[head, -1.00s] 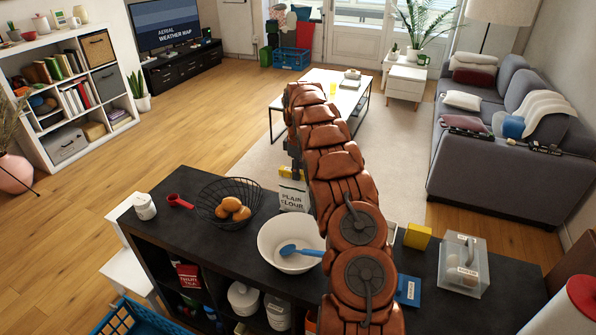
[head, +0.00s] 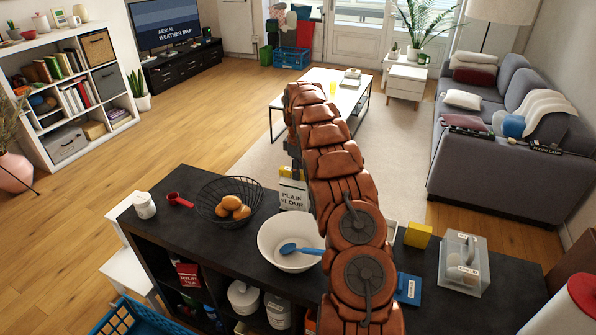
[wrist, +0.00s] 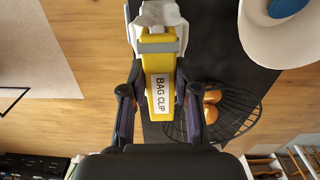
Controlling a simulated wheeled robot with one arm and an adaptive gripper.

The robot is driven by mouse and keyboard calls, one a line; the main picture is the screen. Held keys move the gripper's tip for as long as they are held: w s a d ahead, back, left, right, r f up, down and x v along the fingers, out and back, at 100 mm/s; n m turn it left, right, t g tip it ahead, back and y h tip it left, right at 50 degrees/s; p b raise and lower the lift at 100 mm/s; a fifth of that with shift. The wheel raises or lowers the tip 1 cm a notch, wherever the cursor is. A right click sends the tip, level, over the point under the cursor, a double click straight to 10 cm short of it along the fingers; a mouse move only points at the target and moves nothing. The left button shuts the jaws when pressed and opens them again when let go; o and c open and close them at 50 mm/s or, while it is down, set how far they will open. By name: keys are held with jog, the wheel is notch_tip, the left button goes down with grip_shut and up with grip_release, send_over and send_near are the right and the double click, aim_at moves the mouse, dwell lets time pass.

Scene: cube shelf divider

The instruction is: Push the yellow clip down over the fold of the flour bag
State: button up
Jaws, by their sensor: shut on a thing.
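The yellow clip (wrist: 161,83), labelled BAG CLIP, is held between the two fingers of my gripper (wrist: 159,112) in the wrist view. Its far end, with a grey bar across it, lies against the white top of the flour bag (wrist: 158,14). I cannot tell how far the clip sits over the fold. In the head view the flour bag (head: 294,196), labelled PLAIN FLOUR, stands on the dark shelf top, and a little of the clip (head: 286,171) shows above it. My arm hides part of the bag and most of my gripper there.
On the dark shelf top (head: 163,205) a wire basket (head: 208,204) with brown round items and a white bowl (head: 270,240) with a blue spoon stand near the bag. A yellow block (head: 418,236) and a clear box (head: 463,262) are to the right of my arm.

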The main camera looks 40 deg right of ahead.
jog(key=o, duration=1)
jog(key=shift+c, duration=0.2)
notch_tip(320, 180, up, 7)
jog(key=shift+r, duration=0.25)
dwell(0.3)
